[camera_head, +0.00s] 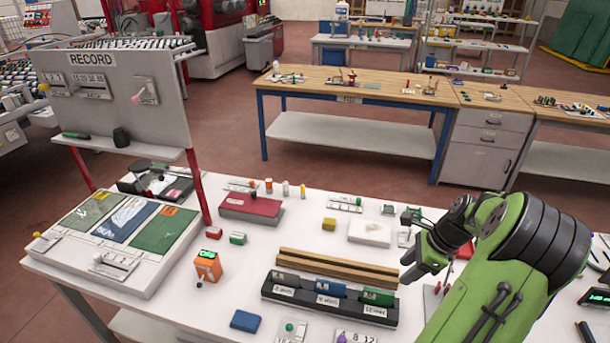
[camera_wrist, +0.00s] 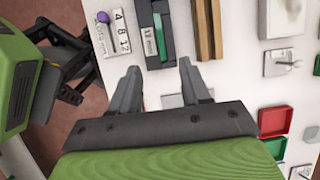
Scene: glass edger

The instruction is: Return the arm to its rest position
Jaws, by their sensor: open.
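My gripper (camera_head: 418,268) hangs over the right part of the white table, right of the black block tray. In the wrist view my gripper (camera_wrist: 159,72) shows its two fingers spread apart with nothing between them. The end of the black tray (camera_wrist: 152,62) and a green block in it lie below and beyond the fingertips. The green arm is bent in from the right edge of the head view.
The black tray (camera_head: 277,295) holds grey, blue and green blocks, with wooden rails (camera_head: 330,263) behind. An orange device (camera_head: 208,266), a red box (camera_head: 250,207) and a RECORD board (camera_head: 120,95) stand left. A red tray (camera_wrist: 272,122) lies right in the wrist view.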

